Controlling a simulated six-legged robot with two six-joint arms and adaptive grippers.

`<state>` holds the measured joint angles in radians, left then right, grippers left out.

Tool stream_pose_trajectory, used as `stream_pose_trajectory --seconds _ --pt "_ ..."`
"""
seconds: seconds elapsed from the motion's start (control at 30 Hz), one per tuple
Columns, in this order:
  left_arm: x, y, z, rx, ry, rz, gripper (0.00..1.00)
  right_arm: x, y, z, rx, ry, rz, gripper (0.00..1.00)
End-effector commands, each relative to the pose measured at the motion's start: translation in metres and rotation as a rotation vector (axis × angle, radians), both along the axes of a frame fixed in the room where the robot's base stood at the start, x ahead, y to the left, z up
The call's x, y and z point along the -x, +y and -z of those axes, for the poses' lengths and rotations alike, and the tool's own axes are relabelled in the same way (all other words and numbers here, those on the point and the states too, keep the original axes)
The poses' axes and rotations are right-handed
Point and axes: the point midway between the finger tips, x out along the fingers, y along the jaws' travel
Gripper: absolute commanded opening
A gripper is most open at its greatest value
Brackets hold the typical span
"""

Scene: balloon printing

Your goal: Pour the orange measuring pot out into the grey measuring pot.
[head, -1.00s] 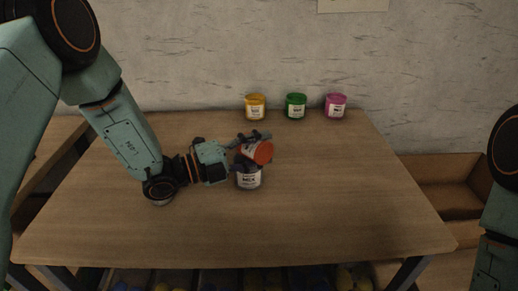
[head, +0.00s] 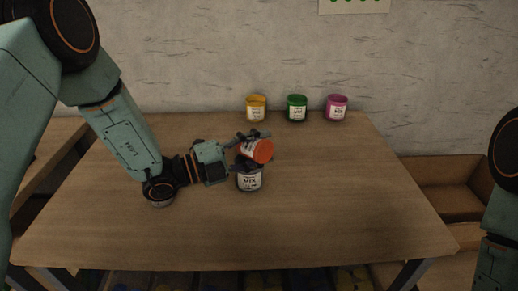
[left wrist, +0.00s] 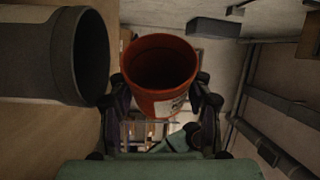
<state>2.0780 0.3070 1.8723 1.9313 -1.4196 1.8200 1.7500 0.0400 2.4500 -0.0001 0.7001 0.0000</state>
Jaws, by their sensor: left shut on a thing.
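The orange measuring pot (head: 256,150) is held tilted by my left gripper (head: 252,143), just above the grey measuring pot (head: 249,182). In the left wrist view the orange pot (left wrist: 158,70) sits between the fingers of my left gripper (left wrist: 160,100), its open mouth showing a dark inside. The grey pot (left wrist: 45,52) lies to its left in that view, its mouth partly facing the orange pot. In the head view the grey pot stands upright on the table with a "MIX" label. Its opening is hidden behind the orange pot and gripper. My right gripper is out of view.
Yellow (head: 256,108), green (head: 296,108) and magenta (head: 336,108) pots stand along the back edge of the wooden table (head: 340,200). The table's right half and front are clear.

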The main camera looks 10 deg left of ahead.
Motion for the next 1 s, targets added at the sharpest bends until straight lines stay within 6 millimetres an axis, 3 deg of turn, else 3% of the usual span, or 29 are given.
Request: stream_pose_trajectory --seconds 1.0 --pt "-0.0006 0.0023 -0.0026 0.067 0.037 0.000 0.17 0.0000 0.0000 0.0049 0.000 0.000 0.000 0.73"
